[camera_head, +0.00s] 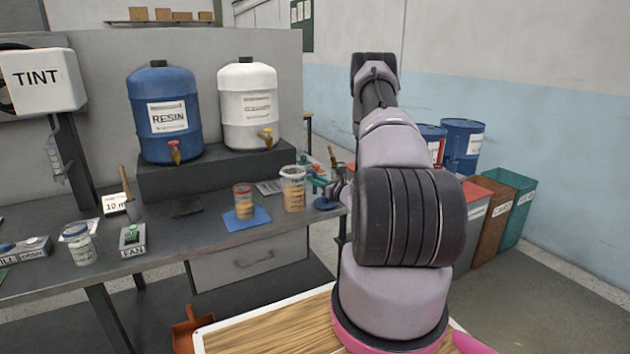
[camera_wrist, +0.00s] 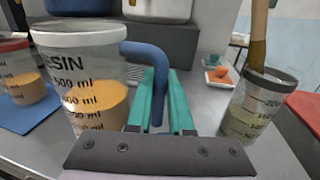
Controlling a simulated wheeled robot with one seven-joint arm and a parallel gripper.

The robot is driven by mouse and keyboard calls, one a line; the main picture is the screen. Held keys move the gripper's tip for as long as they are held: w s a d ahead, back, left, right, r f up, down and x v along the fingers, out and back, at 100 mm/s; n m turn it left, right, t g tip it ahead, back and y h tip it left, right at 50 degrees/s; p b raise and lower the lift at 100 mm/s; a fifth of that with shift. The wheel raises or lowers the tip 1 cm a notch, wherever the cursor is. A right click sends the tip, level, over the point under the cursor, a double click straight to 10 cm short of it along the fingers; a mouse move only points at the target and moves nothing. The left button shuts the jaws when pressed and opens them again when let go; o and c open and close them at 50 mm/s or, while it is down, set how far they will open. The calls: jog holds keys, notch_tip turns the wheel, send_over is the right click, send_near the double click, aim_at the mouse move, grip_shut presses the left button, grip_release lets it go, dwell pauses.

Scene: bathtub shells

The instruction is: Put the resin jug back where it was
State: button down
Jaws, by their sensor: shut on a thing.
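The resin jug (camera_head: 293,193) is a clear graduated cup with a white rim, a blue handle and amber liquid inside. In the wrist view the jug (camera_wrist: 85,85) fills the left, lettered "SIN", and looks upright. My gripper (camera_wrist: 160,105) has its teal fingers closed around the blue handle (camera_wrist: 146,52). In the head view my gripper (camera_head: 326,186) reaches the jug from the right, partly hidden by my arm. The jug is over the bench near its front edge; I cannot tell whether its base touches the bench.
A red-rimmed cup (camera_head: 243,205) stands on a blue mat (camera_head: 258,220) left of the jug. A dark-rimmed cup (camera_wrist: 250,118) with a wooden stick is close right of my gripper. Resin (camera_head: 165,115) and white (camera_head: 248,105) drums stand on a raised shelf (camera_head: 215,170) behind.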

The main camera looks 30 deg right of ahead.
jog(key=c, duration=0.8)
grip_release()
